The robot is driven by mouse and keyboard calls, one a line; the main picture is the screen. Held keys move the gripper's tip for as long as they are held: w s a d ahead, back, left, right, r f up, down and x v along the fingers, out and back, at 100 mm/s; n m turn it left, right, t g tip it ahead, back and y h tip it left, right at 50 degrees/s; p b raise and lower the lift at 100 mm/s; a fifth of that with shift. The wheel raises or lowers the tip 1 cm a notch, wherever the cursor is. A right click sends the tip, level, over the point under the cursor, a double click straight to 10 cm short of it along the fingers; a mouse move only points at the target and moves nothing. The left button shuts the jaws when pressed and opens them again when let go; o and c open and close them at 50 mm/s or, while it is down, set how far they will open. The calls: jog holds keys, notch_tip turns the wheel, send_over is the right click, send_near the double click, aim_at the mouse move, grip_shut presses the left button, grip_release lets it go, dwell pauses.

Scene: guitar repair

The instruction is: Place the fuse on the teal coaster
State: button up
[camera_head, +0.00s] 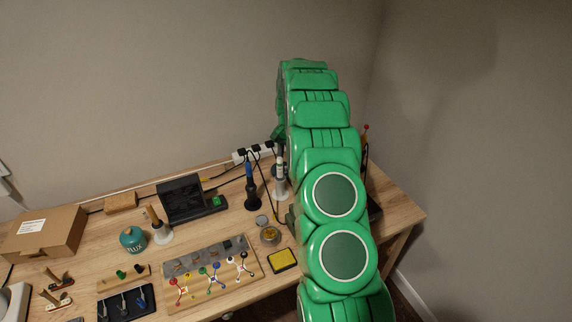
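I cannot make out the fuse or a teal coaster in the head view. They may be hidden behind my arm or too small to tell. The only clearly teal thing is a round jar (133,240) marked like flux, at the left of the wooden bench. My green arm rises in front of the bench's right side and bends over at the top. Its far end goes down behind the nearer links, so I cannot make out my gripper or whether it holds anything.
The wooden bench (231,213) carries a cardboard box (45,232), a dark stand (181,198), a yellow sponge tray (282,260) and a board with coloured-ended parts (212,274). Upright tools (251,190) and a power strip (253,153) stand near my arm. The walls enclose the back and right.

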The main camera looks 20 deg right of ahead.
notch_tip(320, 180, up, 7)
jog(key=s+a+r+n, duration=0.5)
jog(key=s+a+r, duration=1)
jog(key=s+r, duration=0.3)
jog(key=s+a+n, duration=0.2)
jog(key=s+a, duration=0.1)
jog(key=s, duration=1.4)
jog(key=s+a+f+n+h, duration=0.1)
jog(key=s+a, duration=0.3)
jog(key=s, duration=1.3)
jog(key=shift+s+a+n+g, duration=0.2)
jog(key=shift+n+g, duration=0.1)
jog(key=shift+n, duration=0.2)
